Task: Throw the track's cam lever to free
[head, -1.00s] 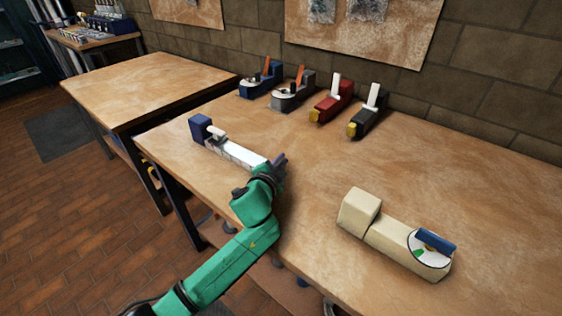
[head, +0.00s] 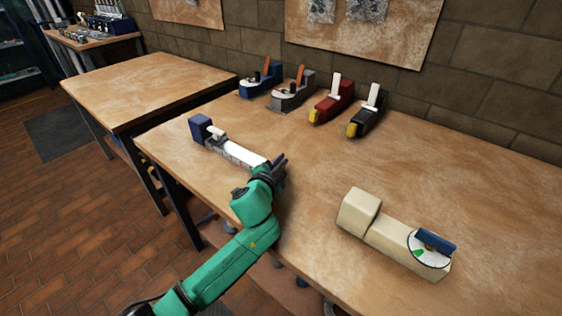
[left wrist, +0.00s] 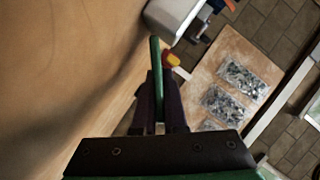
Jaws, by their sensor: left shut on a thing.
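The white track (head: 238,154) lies on the bench with a dark blue block (head: 200,129) at its far left end. My left gripper (head: 281,160) is at the track's near right end. In the left wrist view, the fingers of my left gripper (left wrist: 158,92) are shut on a thin green bar (left wrist: 155,55), which looks like the cam lever. The bar reaches up toward a pale block (left wrist: 172,14). In the head view the gripper hides the lever, so its angle against the track is not clear. My right gripper is not in view.
A cream block unit (head: 385,240) with a dial and blue lever (head: 436,240) sits at the near right. Several clamp-like devices, including a red one (head: 330,102) and a black one (head: 367,113), stand along the wall. The middle of the bench (head: 410,165) is clear.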

